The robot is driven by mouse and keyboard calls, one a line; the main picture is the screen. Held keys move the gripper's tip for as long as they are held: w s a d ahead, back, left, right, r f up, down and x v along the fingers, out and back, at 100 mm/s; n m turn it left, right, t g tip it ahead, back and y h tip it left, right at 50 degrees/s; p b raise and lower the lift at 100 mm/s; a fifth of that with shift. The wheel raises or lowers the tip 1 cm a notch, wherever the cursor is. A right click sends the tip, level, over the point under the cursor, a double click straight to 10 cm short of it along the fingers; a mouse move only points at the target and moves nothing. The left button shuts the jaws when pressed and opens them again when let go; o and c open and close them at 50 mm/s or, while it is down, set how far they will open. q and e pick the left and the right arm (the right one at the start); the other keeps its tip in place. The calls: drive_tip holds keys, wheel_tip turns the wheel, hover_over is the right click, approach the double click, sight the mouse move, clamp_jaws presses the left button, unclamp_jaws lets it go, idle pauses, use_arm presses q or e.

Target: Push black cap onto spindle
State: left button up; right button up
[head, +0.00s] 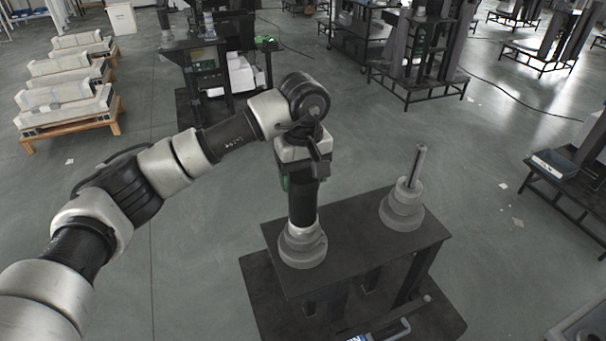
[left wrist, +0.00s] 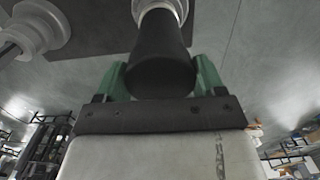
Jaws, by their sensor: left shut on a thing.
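The black cap (head: 303,205) stands upright over the left spindle's light grey stepped base (head: 302,250) on the dark table. Its lower end meets the base's collar, and the spindle's rod is hidden. I cannot tell whether the cap is fully seated. My left gripper (head: 299,180) comes down from above, its green fingers shut on the cap's upper part. In the left wrist view the cap (left wrist: 162,62) sits between the fingers (left wrist: 161,80), with the pale base (left wrist: 160,8) beyond it. My right gripper is not in view.
A second stepped base (head: 402,211) with a bare grey rod (head: 417,165) stands at the table's right; it also shows in the left wrist view (left wrist: 38,30). The dark tabletop (head: 350,235) between them is clear. Pallets (head: 68,90) and workbenches stand farther back.

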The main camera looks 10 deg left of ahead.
use_arm(q)
drive_tip(key=shift+s+f+b, duration=0.1)
drive_tip(key=shift+f+b, duration=0.2)
drive_tip(key=shift+b, duration=0.05)
idle(1.1)
drive_tip(key=o, duration=1)
drive_tip(key=shift+o, duration=0.2)
drive_tip(key=shift+r, duration=0.1)
drive_tip(key=shift+r, duration=0.4)
drive_tip(key=shift+r+p, duration=0.4)
drive_tip(key=shift+r, duration=0.3)
drive_tip(key=shift+r, duration=0.15)
drive_tip(key=shift+r+p, duration=1.15)
drive_tip(key=shift+r, duration=1.25)
